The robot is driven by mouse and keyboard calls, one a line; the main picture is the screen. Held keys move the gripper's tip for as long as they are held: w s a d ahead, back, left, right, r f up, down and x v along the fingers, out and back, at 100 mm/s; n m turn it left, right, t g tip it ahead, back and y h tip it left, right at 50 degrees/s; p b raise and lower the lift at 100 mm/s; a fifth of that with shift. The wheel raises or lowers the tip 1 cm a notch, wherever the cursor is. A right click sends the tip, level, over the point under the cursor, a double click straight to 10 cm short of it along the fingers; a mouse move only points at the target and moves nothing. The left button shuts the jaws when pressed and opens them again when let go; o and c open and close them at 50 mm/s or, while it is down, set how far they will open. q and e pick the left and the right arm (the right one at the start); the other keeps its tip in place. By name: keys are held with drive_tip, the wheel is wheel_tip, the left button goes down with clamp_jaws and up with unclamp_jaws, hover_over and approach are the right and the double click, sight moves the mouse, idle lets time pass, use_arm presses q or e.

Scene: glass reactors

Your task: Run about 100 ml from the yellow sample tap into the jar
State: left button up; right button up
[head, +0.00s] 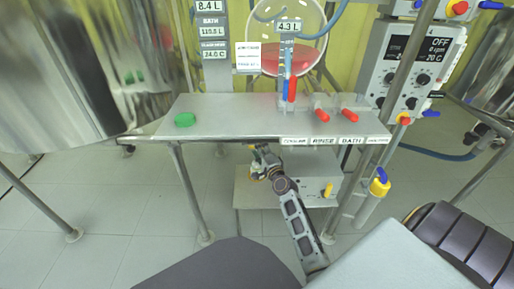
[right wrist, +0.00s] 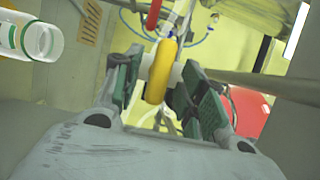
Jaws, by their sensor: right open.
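My right gripper (head: 260,165) is below the front edge of the steel shelf in the head view. In the right wrist view its two green-padded fingers (right wrist: 162,85) are open, one on each side of a yellow tap handle (right wrist: 160,68). The handle is between the fingers, and I cannot tell whether either touches it. A clear jar with green markings (right wrist: 38,40) shows at the upper left of the right wrist view, apart from the fingers. I cannot make out the jar in the head view. My left gripper is not in view.
The steel shelf (head: 235,122) holds a green cap (head: 185,119) and red-handled valves (head: 322,115). A lower box (head: 318,180) has another yellow handle (head: 328,190). A yellow-and-blue valve (head: 380,182) is to the right. Table legs (head: 190,190) stand around; floor is open at left.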

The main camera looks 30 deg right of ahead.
drive_tip(key=shift+w+d, duration=0.15)
drive_tip(key=shift+w, duration=1.05)
